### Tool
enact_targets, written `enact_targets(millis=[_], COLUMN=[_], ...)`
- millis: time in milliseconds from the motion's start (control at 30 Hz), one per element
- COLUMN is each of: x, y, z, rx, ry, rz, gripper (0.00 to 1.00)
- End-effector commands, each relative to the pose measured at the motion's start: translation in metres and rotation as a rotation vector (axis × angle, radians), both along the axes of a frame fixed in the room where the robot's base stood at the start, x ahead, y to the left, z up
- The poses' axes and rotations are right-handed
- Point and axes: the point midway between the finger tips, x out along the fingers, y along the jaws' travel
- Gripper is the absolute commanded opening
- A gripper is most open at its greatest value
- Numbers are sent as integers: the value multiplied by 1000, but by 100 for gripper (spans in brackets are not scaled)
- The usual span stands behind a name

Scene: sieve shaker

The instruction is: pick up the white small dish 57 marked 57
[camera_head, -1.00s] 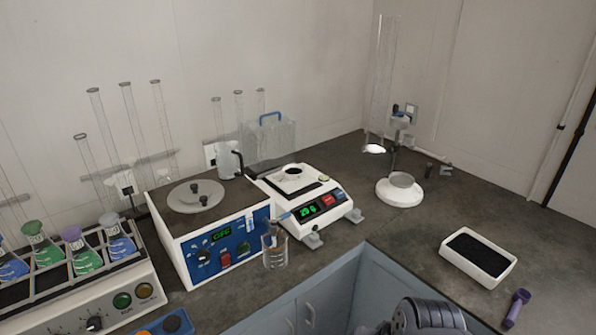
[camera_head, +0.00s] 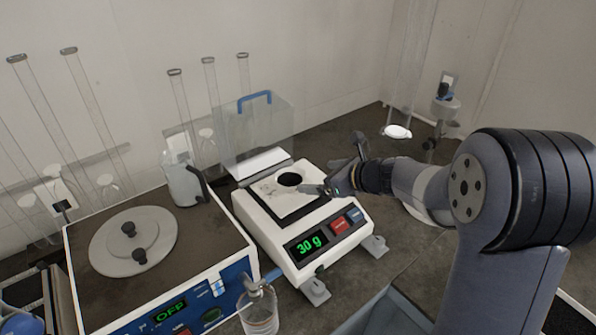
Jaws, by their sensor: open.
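The white small dish (camera_head: 290,187) sits on the pan of the balance (camera_head: 300,238), with something black inside it. The marking 57 cannot be read at this size. My gripper (camera_head: 322,188) reaches in from the right above the balance, its fingers pointing left towards the dish and close to its right side. It is open, with nothing seen between its fingers. I cannot tell whether a finger touches the dish.
The balance display reads 30 g. A clear box with a blue handle (camera_head: 254,98) stands behind the balance. A machine with a round lid (camera_head: 133,241) is at left, with a jug (camera_head: 184,183) on it.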

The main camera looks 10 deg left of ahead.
Motion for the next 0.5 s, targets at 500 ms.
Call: enact_targets(millis=[500], x=[25], y=[46], z=[-29], rx=[1], ry=[4], rz=[0], gripper=[98])
